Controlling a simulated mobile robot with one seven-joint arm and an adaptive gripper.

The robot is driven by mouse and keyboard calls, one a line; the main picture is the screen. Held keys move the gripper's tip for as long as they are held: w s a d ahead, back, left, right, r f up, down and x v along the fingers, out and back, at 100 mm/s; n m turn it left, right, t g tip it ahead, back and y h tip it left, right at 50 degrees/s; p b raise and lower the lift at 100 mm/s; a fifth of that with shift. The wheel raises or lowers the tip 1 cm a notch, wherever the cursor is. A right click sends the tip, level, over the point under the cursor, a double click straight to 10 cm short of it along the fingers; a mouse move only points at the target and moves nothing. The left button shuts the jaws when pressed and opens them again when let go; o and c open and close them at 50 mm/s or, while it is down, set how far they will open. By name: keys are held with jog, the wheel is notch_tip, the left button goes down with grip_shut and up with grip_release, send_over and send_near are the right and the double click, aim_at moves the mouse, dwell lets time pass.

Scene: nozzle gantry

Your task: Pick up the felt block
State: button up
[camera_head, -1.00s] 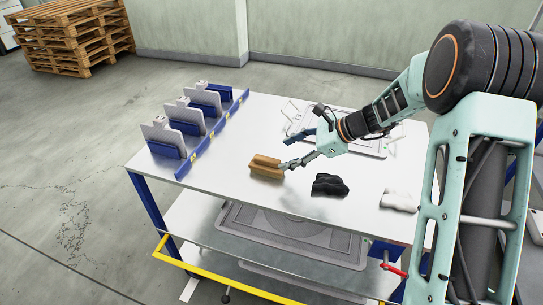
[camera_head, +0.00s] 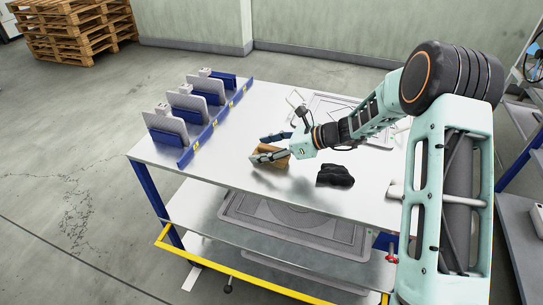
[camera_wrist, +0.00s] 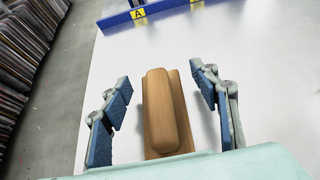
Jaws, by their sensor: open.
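The tan-brown block with a rounded grip on top (camera_head: 283,161), which I take to be the felt block, lies on the metal table top. In the wrist view the block (camera_wrist: 161,112) lies between my two spread fingers, with a gap on each side. My gripper (camera_head: 268,147) is open, with its blue-padded fingers straddling the block. In the wrist view my gripper (camera_wrist: 160,80) holds nothing. In the head view one finger hides part of the block.
A black crumpled cloth (camera_head: 335,176) lies to the right of the block. A blue rack (camera_head: 205,137) with several grey plates runs along the table's left edge; its rail marked A (camera_wrist: 150,14) shows in the wrist view. A grey tray (camera_head: 345,108) lies behind my arm.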

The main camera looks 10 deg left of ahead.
jog(key=shift+x, duration=1.25)
jog(key=shift+d, duration=0.1)
jog(key=shift+c, duration=0.7)
jog(key=c, duration=1.2)
